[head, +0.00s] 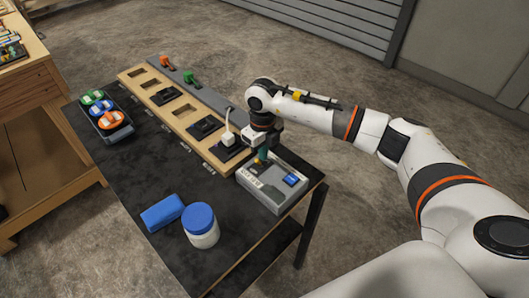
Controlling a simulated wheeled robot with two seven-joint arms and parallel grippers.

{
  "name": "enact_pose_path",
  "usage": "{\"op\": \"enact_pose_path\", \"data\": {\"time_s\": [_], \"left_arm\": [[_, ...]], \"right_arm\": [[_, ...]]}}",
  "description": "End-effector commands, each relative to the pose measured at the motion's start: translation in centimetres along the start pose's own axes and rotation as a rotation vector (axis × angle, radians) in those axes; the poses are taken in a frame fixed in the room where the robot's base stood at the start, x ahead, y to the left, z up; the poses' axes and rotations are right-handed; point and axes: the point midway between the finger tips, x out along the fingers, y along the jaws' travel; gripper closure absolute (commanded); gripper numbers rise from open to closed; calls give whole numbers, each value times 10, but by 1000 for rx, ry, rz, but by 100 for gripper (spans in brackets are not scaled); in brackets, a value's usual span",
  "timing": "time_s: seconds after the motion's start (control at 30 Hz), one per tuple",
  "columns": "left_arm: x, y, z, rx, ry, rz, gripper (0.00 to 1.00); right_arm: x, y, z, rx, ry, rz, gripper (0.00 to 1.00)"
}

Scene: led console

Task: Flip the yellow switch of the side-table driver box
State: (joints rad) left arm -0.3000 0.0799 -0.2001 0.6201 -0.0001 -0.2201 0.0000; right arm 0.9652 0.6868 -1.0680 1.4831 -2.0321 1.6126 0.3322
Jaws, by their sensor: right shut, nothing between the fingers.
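The grey driver box (260,194) sits on the near right corner of the black side table (155,185). It has a label on its front and a blue part (291,179) on its top right. My right gripper (261,159) points down over the far left part of the box top, its fingers shut and empty. I cannot make out the yellow switch clearly; the gripper covers that part of the box. Whether the fingertips touch the box I cannot tell. My left gripper is out of view.
A wooden board (133,77) with dark square plates and a white plug (228,139) lies behind the box. A grey strip (213,97) carries orange and green levers. A tray (118,133) of coloured pieces, a blue block (161,212) and a blue-lidded jar (201,231) stand left.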

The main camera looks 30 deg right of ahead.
Motion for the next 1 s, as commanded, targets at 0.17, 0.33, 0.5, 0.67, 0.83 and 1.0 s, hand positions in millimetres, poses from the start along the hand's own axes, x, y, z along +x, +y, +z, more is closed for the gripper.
{"op": "enact_pose_path", "data": {"time_s": [0.17,0.33,0.5,0.67,0.83,1.0], "left_arm": [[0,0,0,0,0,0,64],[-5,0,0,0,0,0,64],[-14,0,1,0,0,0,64],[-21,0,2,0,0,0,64],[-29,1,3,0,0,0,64],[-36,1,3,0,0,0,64]], "right_arm": [[-1,1,0,1,0,1,100],[-8,2,0,1,1,1,100],[-23,3,0,1,3,1,100],[-35,4,0,1,2,1,100],[-49,6,0,1,1,1,100],[-62,8,0,1,2,1,100]]}}
